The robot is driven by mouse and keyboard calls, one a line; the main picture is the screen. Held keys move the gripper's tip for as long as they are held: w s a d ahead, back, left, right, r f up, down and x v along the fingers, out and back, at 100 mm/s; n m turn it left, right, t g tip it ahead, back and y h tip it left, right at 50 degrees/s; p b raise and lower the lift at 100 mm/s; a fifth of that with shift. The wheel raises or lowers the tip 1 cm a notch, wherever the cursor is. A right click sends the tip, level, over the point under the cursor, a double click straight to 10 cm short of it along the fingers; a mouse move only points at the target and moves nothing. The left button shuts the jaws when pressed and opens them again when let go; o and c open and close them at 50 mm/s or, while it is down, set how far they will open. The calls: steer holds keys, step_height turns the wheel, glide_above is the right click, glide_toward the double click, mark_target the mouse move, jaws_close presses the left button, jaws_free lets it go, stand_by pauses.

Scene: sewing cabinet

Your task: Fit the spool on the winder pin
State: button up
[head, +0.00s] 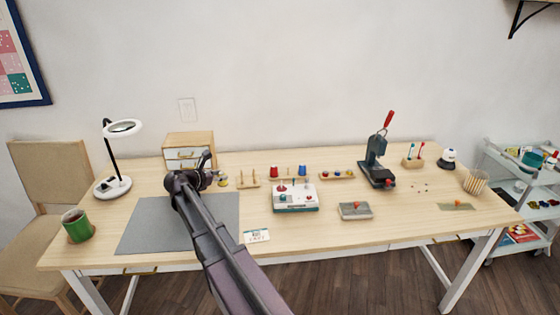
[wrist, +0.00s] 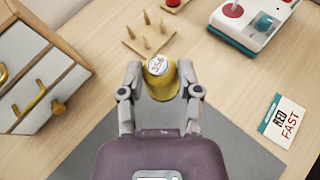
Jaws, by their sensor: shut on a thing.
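A yellow spool (wrist: 160,86) with a pale, marked top stands between the fingers of my gripper (wrist: 161,92) in the wrist view. The gripper is shut on it, over the grey mat (wrist: 235,150). In the head view my gripper (head: 208,178) is left of the middle of the table, in front of the small drawer cabinet, and the yellow spool (head: 222,181) shows at its right. The white and teal winder (head: 296,203) stands to the right of the gripper, apart from it; part of it shows in the wrist view (wrist: 243,20). Its pin is too small to make out.
A wooden peg board (wrist: 150,38) is just beyond the spool. The drawer cabinet (wrist: 35,68) stands close on the left.

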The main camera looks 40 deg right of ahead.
steer(key=s+d+r+m+g+p, duration=0.1)
steer(key=s+d, duration=0.3)
steer(key=d, duration=0.6)
steer(key=s+d+r+m+g+p, duration=0.2)
steer(key=s+d, duration=0.3)
steer(key=d, duration=0.5)
steer(key=shift+d+g+h, duration=0.15)
steer(key=shift+g+h, duration=0.15)
steer(key=shift+g, duration=0.1)
steer(key=shift+s+f, duration=0.1)
steer(key=shift+f, duration=0.05)
steer(key=b, duration=0.5)
glide_above(279, 190)
steer(key=shift+f, duration=2.05)
steer(key=shift+f+b, duration=0.55)
steer(key=shift+f, duration=0.25)
stand_by(2.0)
